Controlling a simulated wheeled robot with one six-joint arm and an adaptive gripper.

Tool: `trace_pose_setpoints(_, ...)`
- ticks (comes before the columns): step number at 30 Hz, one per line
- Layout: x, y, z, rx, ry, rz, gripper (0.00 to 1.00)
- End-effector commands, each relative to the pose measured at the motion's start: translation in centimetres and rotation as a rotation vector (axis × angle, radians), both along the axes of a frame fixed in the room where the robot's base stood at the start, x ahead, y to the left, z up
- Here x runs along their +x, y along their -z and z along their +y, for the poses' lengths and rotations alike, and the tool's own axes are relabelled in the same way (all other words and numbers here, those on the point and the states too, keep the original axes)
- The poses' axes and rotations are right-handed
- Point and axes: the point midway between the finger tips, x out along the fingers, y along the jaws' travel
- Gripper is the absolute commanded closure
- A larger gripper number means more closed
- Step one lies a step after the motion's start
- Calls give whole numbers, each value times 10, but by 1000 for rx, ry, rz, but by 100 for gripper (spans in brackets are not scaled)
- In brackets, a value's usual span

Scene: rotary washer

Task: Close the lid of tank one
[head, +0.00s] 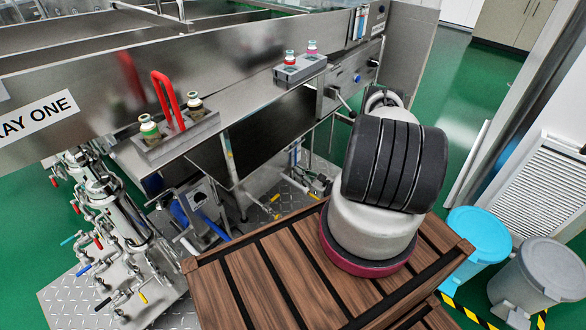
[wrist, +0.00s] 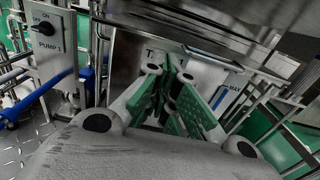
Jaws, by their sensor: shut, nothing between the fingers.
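In the wrist view my gripper (wrist: 172,78) is shut and empty, its green-padded fingers close together. It is in front of a steel panel (wrist: 128,62) with a label starting with "T", the rest hidden behind the fingers. I cannot tell whether the fingers touch the panel. I cannot pick out the lid of tank one for certain in either view. In the head view the long steel washer (head: 230,60) runs across the top, with a sign ending in "RAY ONE" (head: 40,118). My gripper does not show in that view.
Pipes and valves (head: 105,195) fill the lower left. A "PUMP 1" switch box (wrist: 48,45) is left of my gripper.

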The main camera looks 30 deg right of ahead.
Motion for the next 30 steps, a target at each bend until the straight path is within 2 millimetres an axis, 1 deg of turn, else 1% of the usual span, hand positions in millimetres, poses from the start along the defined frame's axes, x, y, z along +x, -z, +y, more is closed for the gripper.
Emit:
trace_pose_setpoints(9, 63, -1, 25, -2, -7, -2, 100)
trace_pose_setpoints(15, 96, -1, 37, -1, -5, -1, 100)
trace_pose_setpoints(18, 107, 0, 40, 0, -4, 0, 100)
trace_pose_setpoints(21, 113, 0, 42, 0, -3, 0, 100)
trace_pose_setpoints(30, 115, 0, 43, 1, -3, 0, 100)
